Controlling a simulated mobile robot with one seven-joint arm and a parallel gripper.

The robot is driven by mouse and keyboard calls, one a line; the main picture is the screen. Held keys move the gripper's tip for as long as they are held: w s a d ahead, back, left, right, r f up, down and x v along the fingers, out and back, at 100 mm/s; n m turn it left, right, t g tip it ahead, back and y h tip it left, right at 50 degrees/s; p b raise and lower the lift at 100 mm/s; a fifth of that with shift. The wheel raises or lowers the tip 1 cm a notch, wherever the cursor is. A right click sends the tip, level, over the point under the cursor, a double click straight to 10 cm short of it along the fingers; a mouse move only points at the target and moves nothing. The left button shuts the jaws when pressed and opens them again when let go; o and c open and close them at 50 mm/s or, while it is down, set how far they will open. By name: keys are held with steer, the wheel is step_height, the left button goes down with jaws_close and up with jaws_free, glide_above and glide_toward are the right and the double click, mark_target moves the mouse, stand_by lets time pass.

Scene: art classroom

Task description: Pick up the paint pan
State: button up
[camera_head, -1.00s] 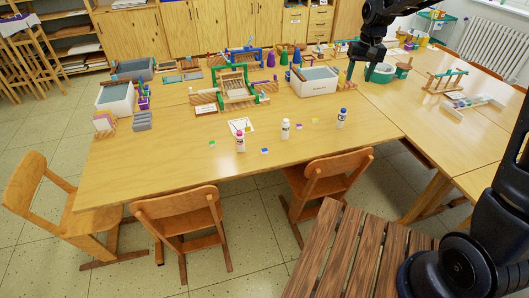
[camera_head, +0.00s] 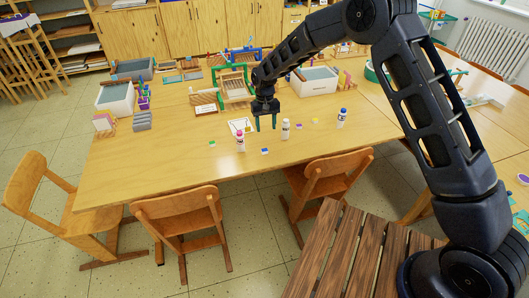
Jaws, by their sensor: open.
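Several small white paint pans with coloured faces lie apart on the table. A green one (camera_head: 212,142) is at the left, a blue one (camera_head: 265,151) near the front edge, a purple one (camera_head: 298,127) and a yellow one (camera_head: 315,121) to the right. I cannot tell which one the task means.
White bottles with a pink cap (camera_head: 240,141), a dark cap (camera_head: 286,130) and a blue cap (camera_head: 342,118) stand among the pans. A white sheet (camera_head: 241,126) lies beside my gripper. The table's left front is clear; chairs (camera_head: 185,212) stand at its front edge.

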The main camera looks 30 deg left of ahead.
mark_target(264, 150)
steer(key=f, duration=0.3)
steer(key=s+f, duration=0.1)
steer(key=f, duration=0.3)
steer(key=s+f, duration=0.1)
steer(key=f, duration=0.3)
steer(key=shift+d+f, duration=0.1)
steer(key=shift+f, duration=0.1)
steer(key=c, duration=1.1)
steer(key=shift+o, duration=0.2)
steer(key=shift+r, duration=0.1)
